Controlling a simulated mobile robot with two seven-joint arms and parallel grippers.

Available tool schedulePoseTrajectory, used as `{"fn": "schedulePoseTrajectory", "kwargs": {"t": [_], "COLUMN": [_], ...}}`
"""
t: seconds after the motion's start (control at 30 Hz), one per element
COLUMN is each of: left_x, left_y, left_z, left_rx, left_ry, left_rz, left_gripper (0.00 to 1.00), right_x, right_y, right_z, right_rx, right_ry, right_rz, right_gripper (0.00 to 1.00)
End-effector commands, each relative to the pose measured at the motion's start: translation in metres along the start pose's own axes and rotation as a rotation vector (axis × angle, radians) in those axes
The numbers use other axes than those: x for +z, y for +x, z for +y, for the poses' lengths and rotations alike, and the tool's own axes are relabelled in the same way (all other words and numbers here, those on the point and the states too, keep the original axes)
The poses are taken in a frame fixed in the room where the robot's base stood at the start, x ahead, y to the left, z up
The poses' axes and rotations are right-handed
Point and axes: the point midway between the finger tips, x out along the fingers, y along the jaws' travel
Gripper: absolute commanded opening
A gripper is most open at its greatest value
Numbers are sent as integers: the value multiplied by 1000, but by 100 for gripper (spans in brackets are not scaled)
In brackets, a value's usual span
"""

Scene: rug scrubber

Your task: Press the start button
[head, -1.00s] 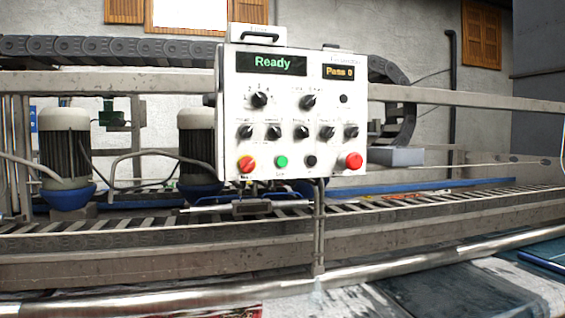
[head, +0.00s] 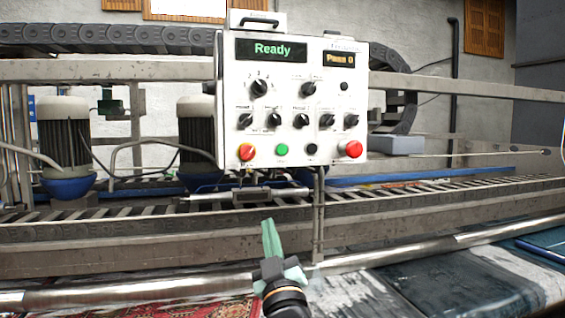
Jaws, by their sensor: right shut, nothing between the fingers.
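The white control box (head: 290,205) stands on a post in front of the machine. Its upper face (head: 235,80) carries a green "Ready" display (head: 272,49) and a "Pass 0" display (head: 340,58). A larger red button (head: 350,149) is at the right end. My right gripper (head: 268,224) shows at bottom centre, below the box and apart from it. Its green fingers are together and point up. My left gripper is out of view.
The machine's rail and roller chain bed (head: 420,206) run across behind and below the box. A shiny metal roller (head: 130,288) crosses in front. Two motors with blue bases (head: 66,145) stand at left. A patterned red rug (head: 170,306) lies at the bottom.

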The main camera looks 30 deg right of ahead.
Motion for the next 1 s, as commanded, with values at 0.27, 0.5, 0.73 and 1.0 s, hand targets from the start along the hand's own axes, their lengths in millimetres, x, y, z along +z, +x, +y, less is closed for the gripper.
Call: {"fn": "schedulePoseTrajectory", "kwargs": {"t": [0.27, 0.5, 0.73, 1.0], "left_x": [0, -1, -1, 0], "left_y": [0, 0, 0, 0], "left_z": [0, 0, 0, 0], "left_rx": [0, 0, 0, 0], "left_ry": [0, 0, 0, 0], "left_rz": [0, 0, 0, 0], "left_gripper": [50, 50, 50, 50], "right_x": [-71, -99, -102, -100], "right_y": [25, 29, 29, 31], "right_z": [74, 106, 110, 108], "right_rx": [203, 291, 301, 300], "right_ry": [-17, -23, -24, -25], "right_rz": [110, 148, 152, 151], "right_gripper": [0, 0, 0, 0]}}
